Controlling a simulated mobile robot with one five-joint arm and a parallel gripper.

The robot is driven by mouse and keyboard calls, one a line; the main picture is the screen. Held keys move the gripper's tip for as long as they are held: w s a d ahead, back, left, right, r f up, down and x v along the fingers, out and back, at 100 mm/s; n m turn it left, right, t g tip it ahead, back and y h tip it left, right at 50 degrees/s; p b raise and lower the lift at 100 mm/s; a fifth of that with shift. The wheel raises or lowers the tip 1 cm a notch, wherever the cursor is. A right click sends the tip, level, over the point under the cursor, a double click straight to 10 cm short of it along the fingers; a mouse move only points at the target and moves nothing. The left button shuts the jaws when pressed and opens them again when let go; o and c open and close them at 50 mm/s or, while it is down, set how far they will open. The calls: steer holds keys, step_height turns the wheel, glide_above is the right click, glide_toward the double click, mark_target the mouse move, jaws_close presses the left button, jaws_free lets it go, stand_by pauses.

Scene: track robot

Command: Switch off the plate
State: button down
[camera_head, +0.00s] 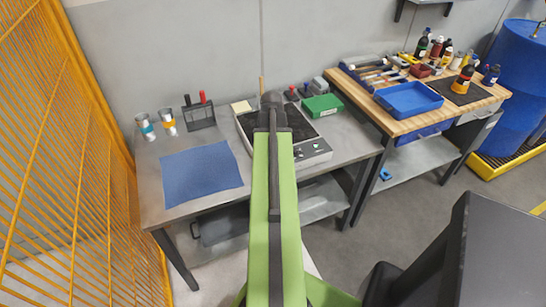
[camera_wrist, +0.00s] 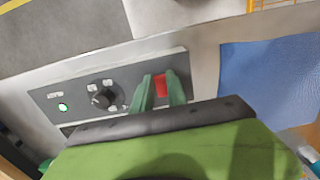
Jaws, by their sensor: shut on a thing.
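The plate is a dark-topped heating plate with a pale front panel (camera_head: 313,151), on the grey bench behind my arm. In the wrist view its dark control panel (camera_wrist: 122,92) carries a lit green lamp (camera_wrist: 62,106), a black round knob (camera_wrist: 103,98) and a red switch (camera_wrist: 160,86). My gripper (camera_wrist: 161,88) has its two green fingers on either side of the red switch, shut on it. The switch's lower part is hidden by the fingers and the gripper body. In the head view my arm covers the gripper and the left part of the panel.
A blue mat (camera_head: 201,174) lies left of the plate; it also shows in the wrist view (camera_wrist: 270,75). Two cups and a small rack (camera_head: 200,117) are at the back left. A wooden workbench (camera_head: 408,122) stands right.

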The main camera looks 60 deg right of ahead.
steer(key=shift+w+d+g+y, duration=0.3)
steer(key=shift+d+g+y, duration=0.1)
steer(key=shift+g, duration=0.2)
steer(key=shift+a+r+g+y+b, duration=0.1)
steer(key=shift+g+y+b, duration=0.2)
steer(key=shift+g+y, duration=0.15)
steer(key=shift+s, duration=0.1)
steer(key=c, duration=1.3)
jaws_free()
steer(key=shift+r, duration=0.1)
steer(key=p+v, duration=1.7)
steer(key=shift+a+r, duration=0.1)
